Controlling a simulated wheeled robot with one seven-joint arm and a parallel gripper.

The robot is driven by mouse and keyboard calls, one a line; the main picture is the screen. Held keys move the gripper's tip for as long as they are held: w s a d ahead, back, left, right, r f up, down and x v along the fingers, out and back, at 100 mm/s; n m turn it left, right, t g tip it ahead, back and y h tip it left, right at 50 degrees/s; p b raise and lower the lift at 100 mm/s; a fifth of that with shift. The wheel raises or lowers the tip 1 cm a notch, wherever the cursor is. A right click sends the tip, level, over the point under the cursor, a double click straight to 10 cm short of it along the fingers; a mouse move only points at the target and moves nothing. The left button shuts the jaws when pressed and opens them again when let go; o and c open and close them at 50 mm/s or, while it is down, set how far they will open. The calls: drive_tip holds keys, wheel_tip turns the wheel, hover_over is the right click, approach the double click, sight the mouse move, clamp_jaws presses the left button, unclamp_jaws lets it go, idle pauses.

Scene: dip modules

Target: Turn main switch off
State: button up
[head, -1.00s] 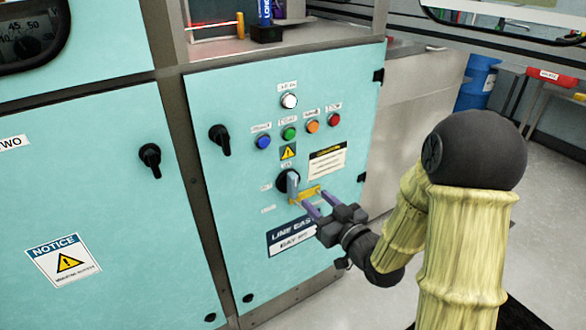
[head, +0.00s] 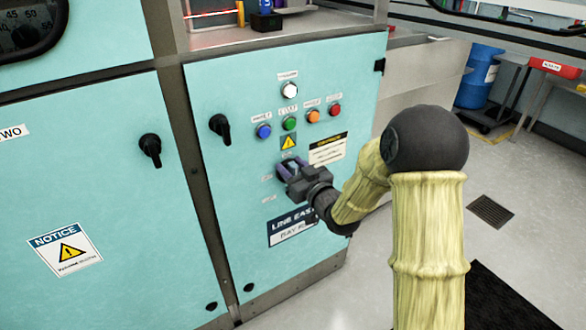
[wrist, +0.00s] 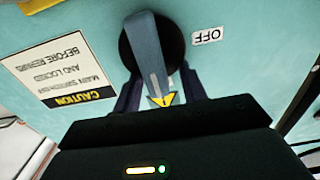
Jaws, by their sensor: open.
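The main switch (wrist: 146,50) is a grey-blue lever on a round black base on the teal panel. In the wrist view its lever runs from the base toward my gripper and ends by a small yellow triangle. An OFF label (wrist: 208,36) sits to the right of the base in that view. My gripper (head: 287,168) is at the switch in the head view and mostly hides it. In the wrist view my gripper (wrist: 157,88) has one finger on each side of the lever. It is open; whether a finger touches the lever cannot be told.
A white button (head: 289,90) and a row of blue, green, orange and red buttons sit above the switch. A black door handle (head: 220,128) is to the left. A caution label (head: 327,148) is to the right. The floor at right is mostly clear.

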sight(277, 172)
drive_tip(key=shift+d, duration=0.15)
drive_tip(key=shift+c, duration=0.2)
clamp_jaws()
drive_tip(key=shift+s+n+b, duration=0.1)
drive_tip(key=shift+n+b, duration=0.3)
drive_tip(key=shift+b, duration=0.05)
drive_tip(key=a+f+n+b, duration=0.1)
drive_tip(key=n+b, duration=0.4)
drive_tip(key=b, duration=0.1)
drive_tip(key=s+n+b, duration=0.1)
drive_tip(key=n+b, duration=0.4)
drive_tip(key=a+f+n+b, duration=0.1)
drive_tip(key=n+b, duration=0.4)
drive_tip(key=b, duration=0.1)
drive_tip(key=shift+s+a+f+b, duration=0.25)
drive_tip(key=shift+a+f+b, duration=0.05)
drive_tip(key=shift+f+b, duration=0.05)
drive_tip(key=shift+n+b, duration=0.9)
drive_tip(key=shift+n, duration=0.2)
